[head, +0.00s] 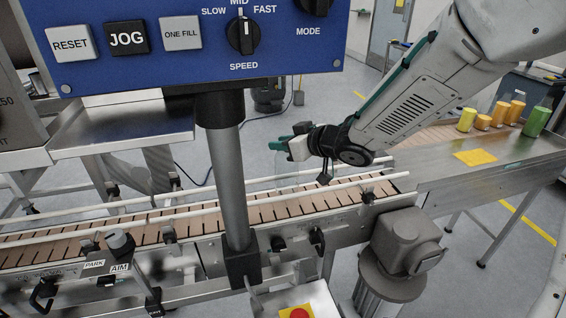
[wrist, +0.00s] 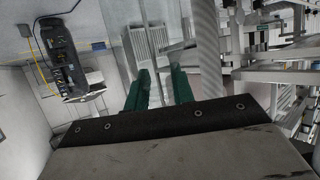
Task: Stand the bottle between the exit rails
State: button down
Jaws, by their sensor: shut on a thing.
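My gripper (head: 284,146) is over the right part of the conveyor, pointing left, with green fingers. In the wrist view its two green fingertips (wrist: 160,86) stand a little apart. A faint, clear bottle (head: 287,172) shows at and below the fingers in the head view, and the gripper is shut on it. It looks roughly upright, but its outline is hard to see and I cannot tell whether its base touches the belt. The two pale exit rails (head: 350,184) run along both sides of the brown slatted belt (head: 265,213).
The blue control panel (head: 190,45) and its grey post (head: 229,180) stand in front of the conveyor, left of my gripper. A steel table (head: 440,188) at the right holds a yellow mat (head: 475,157) and several green, yellow and orange containers (head: 500,112).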

aim_at(283, 157)
jog(key=shift+f, duration=2.1)
jog(key=c, duration=1.2)
grip_release()
jog(key=v, duration=1.2)
jog(key=shift+r, duration=0.1)
